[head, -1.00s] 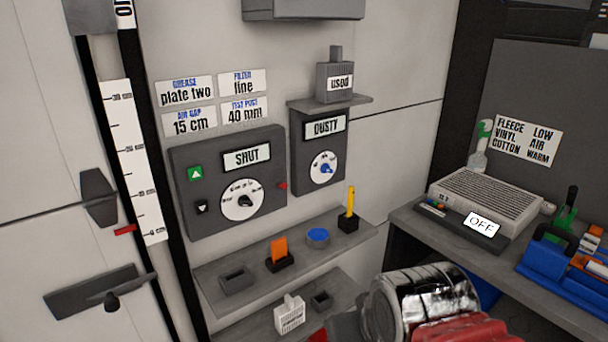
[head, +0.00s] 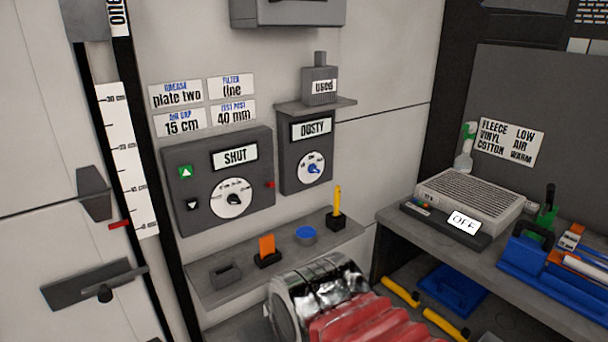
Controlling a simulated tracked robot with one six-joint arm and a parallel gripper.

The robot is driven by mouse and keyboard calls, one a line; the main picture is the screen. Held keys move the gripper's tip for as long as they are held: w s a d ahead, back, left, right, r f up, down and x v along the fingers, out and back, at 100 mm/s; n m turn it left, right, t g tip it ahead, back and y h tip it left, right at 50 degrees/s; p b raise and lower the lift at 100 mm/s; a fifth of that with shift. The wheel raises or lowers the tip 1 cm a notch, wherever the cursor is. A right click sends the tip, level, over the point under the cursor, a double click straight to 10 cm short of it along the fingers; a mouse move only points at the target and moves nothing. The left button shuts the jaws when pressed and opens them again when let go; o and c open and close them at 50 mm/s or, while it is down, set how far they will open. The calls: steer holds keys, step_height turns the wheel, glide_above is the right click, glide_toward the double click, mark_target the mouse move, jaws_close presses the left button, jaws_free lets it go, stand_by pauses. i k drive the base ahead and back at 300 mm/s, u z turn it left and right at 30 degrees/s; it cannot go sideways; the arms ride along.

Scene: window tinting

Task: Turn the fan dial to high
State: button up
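A small dial with a blue knob (head: 313,169) sits on the grey wall box (head: 292,181) whose display reads DUSTY. The print around this knob is too small to read surely. A larger dial with a black pointer (head: 234,199) is on the wider grey panel (head: 190,229) to its left, whose display reads SHUT. I cannot tell from lettering which one is the fan dial. A shiny silver collar and red pleated sleeve, which look like my arm, show at the bottom centre, below and in front of the shelf. My gripper's fingers are not visible, and nothing touches either dial.
A wall shelf (head: 330,238) below the panels holds an orange piece (head: 267,246), a blue disc (head: 305,233) and a yellow stick (head: 337,202). A box marked "used" (head: 319,88) stands above the DUSTY box. The bench at right holds a vented grey unit (head: 468,196) reading OFF.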

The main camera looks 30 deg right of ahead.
mark_target(313, 168)
steer(key=z, duration=0.05)
steer(key=i, duration=1)
steer(key=u, duration=0.1)
